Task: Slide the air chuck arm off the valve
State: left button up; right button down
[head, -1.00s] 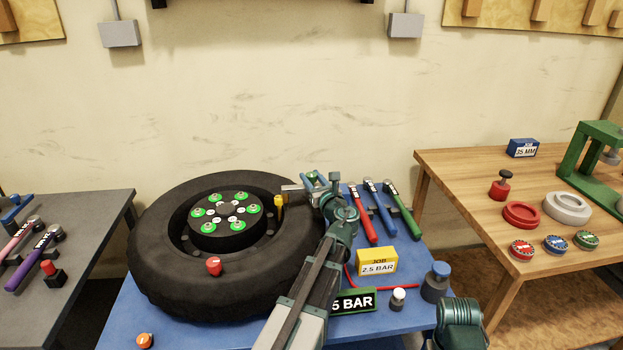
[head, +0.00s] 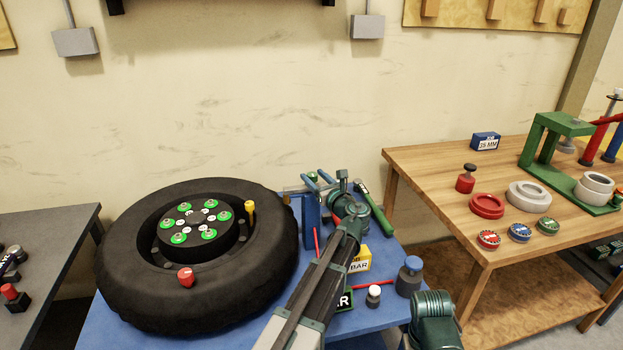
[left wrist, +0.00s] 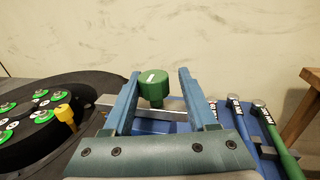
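The air chuck arm shows in the head view as a grey bar (head: 294,189) with a green knob (head: 312,176), right of the tyre. In the left wrist view the green knob (left wrist: 153,84) stands upright between my blue fingers. The yellow valve (head: 250,208) stands in the wheel rim; it also shows in the left wrist view (left wrist: 65,115). The bar's left end is apart from the valve. My left gripper (left wrist: 158,80) is open around the knob, with a gap at the right finger; the left finger is close to or touching it. My right gripper is out of view.
The tyre (head: 120,280) fills the left of the blue table (head: 210,325). A yellow job block (head: 360,260) is partly hidden. A wooden table (head: 430,175) stands to the right.

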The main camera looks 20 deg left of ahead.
pick_arm(q)
jog(key=shift+o, duration=0.7)
jog(key=shift+s+d, duration=0.1)
jog(key=shift+s, duration=0.05)
jog(key=v, duration=1.3)
jog(key=shift+d, duration=0.2)
jog(key=shift+s, duration=0.2)
